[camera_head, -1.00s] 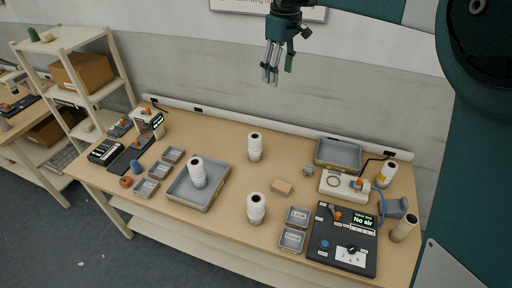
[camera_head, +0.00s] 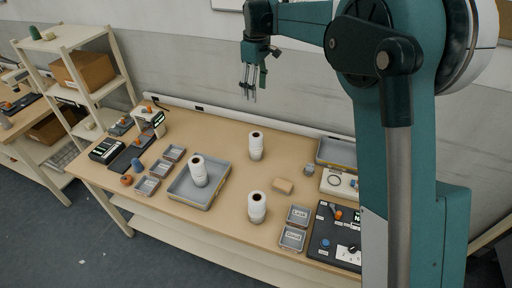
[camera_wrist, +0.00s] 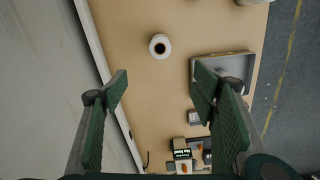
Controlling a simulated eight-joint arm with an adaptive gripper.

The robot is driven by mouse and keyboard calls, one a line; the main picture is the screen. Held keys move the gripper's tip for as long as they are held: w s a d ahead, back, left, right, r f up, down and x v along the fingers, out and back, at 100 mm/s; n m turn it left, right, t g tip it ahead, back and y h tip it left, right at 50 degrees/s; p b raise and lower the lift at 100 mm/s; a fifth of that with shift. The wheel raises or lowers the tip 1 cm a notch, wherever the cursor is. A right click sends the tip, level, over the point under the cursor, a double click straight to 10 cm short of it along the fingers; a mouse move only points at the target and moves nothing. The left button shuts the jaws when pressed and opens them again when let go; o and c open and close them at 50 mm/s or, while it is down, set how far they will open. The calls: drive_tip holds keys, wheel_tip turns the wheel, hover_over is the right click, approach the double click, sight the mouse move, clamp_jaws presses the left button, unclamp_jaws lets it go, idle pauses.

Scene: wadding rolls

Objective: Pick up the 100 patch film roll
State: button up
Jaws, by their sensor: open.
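Three white film rolls show on the table in the head view. One stands at the back middle (camera_head: 256,146), one at the front middle (camera_head: 257,207), and one inside the grey tray (camera_head: 207,201), where the roll (camera_head: 198,171) stands upright. No label is readable, so I cannot tell which is the 100 patch roll. My gripper (camera_head: 249,94) is open and empty, high above the back of the table. In the wrist view, one roll (camera_wrist: 160,46) stands beyond the open fingers, seen from above.
Small grey bins (camera_head: 160,170) stand left of the tray. A tan block (camera_head: 283,186) and two labelled bins (camera_head: 292,238) lie to the right, beside a dark control panel (camera_head: 327,240). My arm hides the table's right end. The table's middle has free room between the rolls.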

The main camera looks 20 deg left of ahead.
sight(256, 135)
wheel_tip(256, 135, down, 27)
drive_tip(key=shift+f, duration=1.25)
drive_tip(key=shift+f, duration=2.65)
drive_tip(key=c, duration=1.2)
drive_tip(key=shift+r, duration=0.1)
